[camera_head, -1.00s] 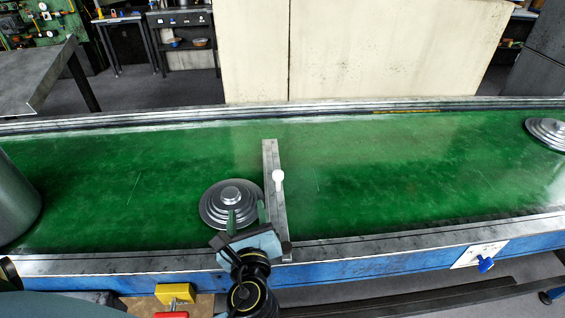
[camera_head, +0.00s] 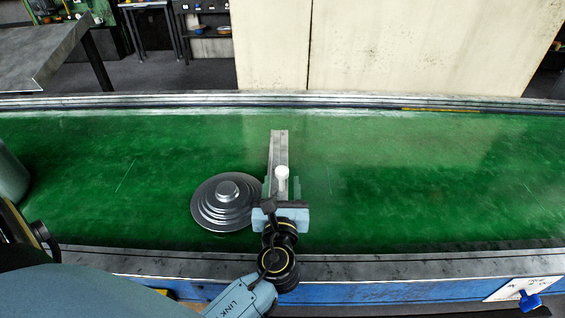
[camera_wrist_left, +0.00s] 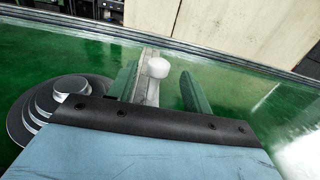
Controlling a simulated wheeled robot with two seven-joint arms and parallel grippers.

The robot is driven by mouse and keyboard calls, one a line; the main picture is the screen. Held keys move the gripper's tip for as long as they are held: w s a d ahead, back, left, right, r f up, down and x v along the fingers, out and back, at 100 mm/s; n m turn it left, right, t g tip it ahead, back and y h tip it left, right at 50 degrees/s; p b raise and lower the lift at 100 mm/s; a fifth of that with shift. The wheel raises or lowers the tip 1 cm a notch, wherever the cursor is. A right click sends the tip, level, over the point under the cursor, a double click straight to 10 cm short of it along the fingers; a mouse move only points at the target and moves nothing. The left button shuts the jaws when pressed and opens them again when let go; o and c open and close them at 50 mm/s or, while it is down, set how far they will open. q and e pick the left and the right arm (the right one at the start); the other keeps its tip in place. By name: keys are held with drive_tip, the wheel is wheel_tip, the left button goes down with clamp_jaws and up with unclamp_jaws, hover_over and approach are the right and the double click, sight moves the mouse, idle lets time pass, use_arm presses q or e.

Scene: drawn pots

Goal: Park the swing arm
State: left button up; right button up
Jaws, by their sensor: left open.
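The swing arm (camera_head: 279,146) is a straight grey metal bar reaching across the green belt, with a white round knob (camera_head: 282,172) on top. My left gripper (camera_head: 282,188) is over the bar's near part, open, with green fingers on either side of the knob. In the left wrist view the knob (camera_wrist_left: 157,67) stands between the two fingers, closer to the left one, with the bar (camera_wrist_left: 146,78) behind it. I cannot tell whether a finger touches it. The bar's near end is hidden under my gripper. My right gripper is not in view.
A stepped grey metal lid (camera_head: 208,206) lies on the green belt (camera_head: 420,180) just left of the bar. A grey cylinder (camera_head: 10,178) stands at the left edge. The belt right of the bar is clear. A metal rail (camera_head: 400,265) runs along the near side.

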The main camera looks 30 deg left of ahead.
use_arm(q)
drive_tip(key=x, duration=0.7)
drive_tip(key=shift+w+a, duration=0.2)
clamp_jaws()
